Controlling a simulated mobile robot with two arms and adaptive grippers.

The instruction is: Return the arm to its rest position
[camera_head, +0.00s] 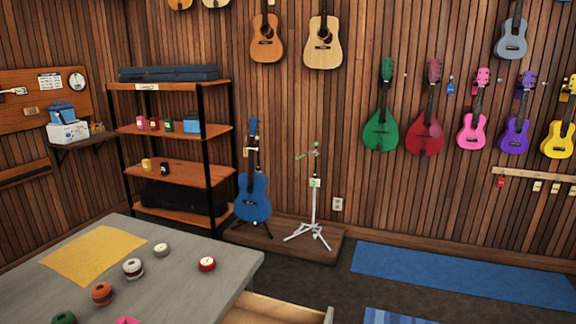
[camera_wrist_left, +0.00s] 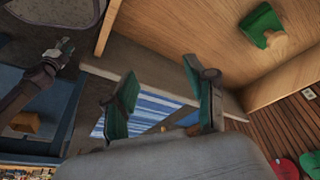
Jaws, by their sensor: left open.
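My left gripper (camera_wrist_left: 160,88) shows in the left wrist view with its two green-padded fingers spread apart and nothing between them. It is close to the front wall of an open wooden drawer (camera_wrist_left: 180,30). The drawer also shows at the bottom of the head view (camera_head: 280,311). What looks like my right gripper (camera_wrist_left: 58,52) is on a dark arm at the left of the wrist view, too small to tell its state. Neither gripper is in the head view.
A green and tan object (camera_wrist_left: 262,28) lies in the drawer. The grey table (camera_head: 190,284) bears a yellow cloth (camera_head: 95,253) and several small round items. A blue ukulele (camera_head: 252,198) and a white stand (camera_head: 314,205) are on a low platform. Blue mat (camera_head: 460,276) lies on the floor.

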